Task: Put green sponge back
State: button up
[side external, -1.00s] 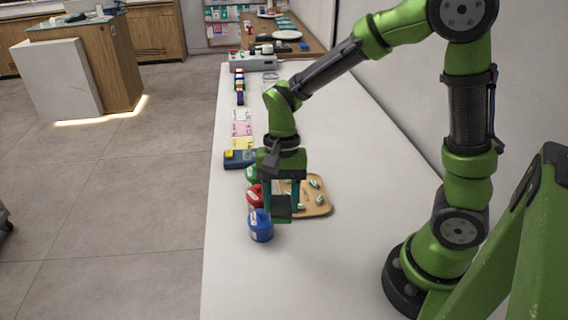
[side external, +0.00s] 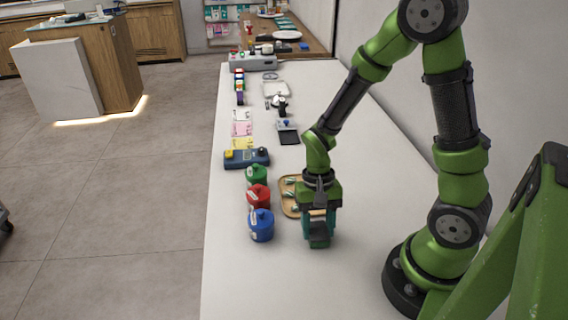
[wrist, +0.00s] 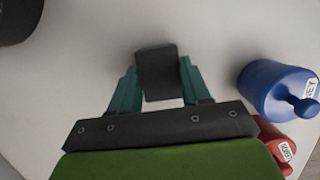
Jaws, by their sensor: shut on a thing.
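My gripper (side external: 318,220) points down over the white counter, to the right of the jars and in front of the wooden tray. Its teal fingers are shut on a small block, which looks to be the green sponge (side external: 319,239). The sponge looks dark green in the side view. In the wrist view, the sponge (wrist: 156,76) shows a dark grey face between the fingers. I cannot tell whether it touches the counter.
Blue (side external: 261,228), red (side external: 259,197) and green (side external: 257,175) lidded jars stand in a row on the left. The wooden tray (side external: 287,207) with small pale-green pieces is partly hidden behind my gripper. The counter (side external: 270,285) is bare in front.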

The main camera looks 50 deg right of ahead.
jog(key=shift+f, duration=0.1)
jog(key=o, duration=1)
jog(key=v, duration=1.2)
notch_tip(320, 180, up, 12)
jog(key=n+t, duration=0.5)
jog(key=t, duration=0.4)
send_over(319, 234)
jog(key=shift+f, duration=0.1)
